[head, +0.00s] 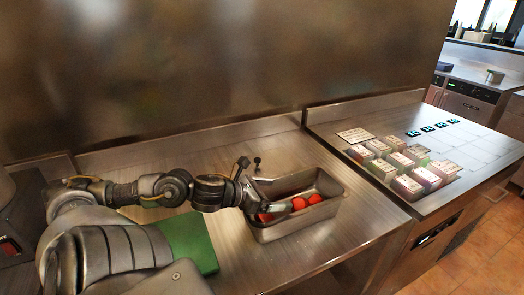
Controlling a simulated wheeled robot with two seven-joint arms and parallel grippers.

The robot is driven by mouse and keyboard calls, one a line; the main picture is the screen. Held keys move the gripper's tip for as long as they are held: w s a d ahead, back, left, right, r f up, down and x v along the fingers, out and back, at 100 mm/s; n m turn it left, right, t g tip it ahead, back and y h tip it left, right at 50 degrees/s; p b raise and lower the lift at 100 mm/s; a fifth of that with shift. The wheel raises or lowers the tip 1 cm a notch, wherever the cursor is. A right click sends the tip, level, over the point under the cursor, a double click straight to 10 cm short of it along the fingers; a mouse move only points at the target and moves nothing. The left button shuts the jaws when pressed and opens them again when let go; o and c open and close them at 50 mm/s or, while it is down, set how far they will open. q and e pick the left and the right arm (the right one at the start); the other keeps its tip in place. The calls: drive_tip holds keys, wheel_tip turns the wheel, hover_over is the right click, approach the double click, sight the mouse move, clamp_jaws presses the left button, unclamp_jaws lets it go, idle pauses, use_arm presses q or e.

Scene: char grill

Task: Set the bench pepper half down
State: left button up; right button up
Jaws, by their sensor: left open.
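Red rounded pieces, likely pepper halves, lie in a deep metal pan (290,232) on the steel bench. Two of them, one red piece (299,204) and another red piece (314,199), sit side by side near the pan's middle. A third red piece (265,216) is at the pan's left end, partly hidden by my left gripper. My left gripper (268,196) is open at the pan's left end, its fingers reaching over the rim. I cannot tell whether it touches the third piece. My right gripper is not in view.
A green board (192,238) lies left of the pan, partly under my left arm. A counter on the right holds several labelled containers (402,165) and a row of dark squares (428,128). The bench right of the pan is clear. A steel wall rises behind.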

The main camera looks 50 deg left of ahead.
use_arm(q)
drive_tip(key=shift+v, duration=1.9)
drive_tip(key=shift+r+p, duration=0.1)
drive_tip(key=shift+p, duration=0.25)
